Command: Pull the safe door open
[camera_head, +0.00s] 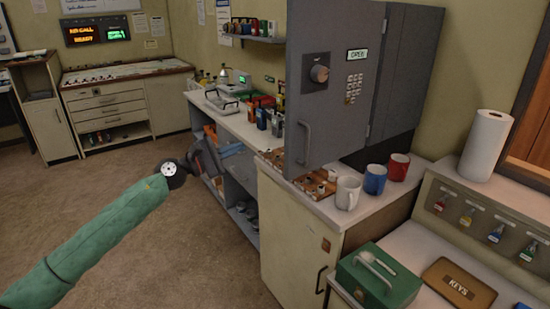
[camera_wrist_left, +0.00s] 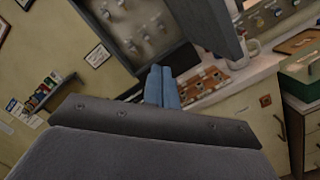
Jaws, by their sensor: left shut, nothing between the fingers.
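The grey safe door (camera_head: 335,85) stands swung out from the safe body (camera_head: 410,65) in the head view. In the left wrist view the door (camera_wrist_left: 215,25) is a grey slab at the top, beside what looks like the safe's open interior (camera_wrist_left: 135,40). My left gripper (camera_head: 232,150) is left of the door and its handle, apart from both. Its blue fingers (camera_wrist_left: 162,88) are shut and empty.
Mugs (camera_head: 375,179) stand on the counter below the safe. A green cash box (camera_head: 378,277), a KEYS tray (camera_head: 460,284) and a paper towel roll (camera_head: 486,146) are at the right. The floor at left is clear.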

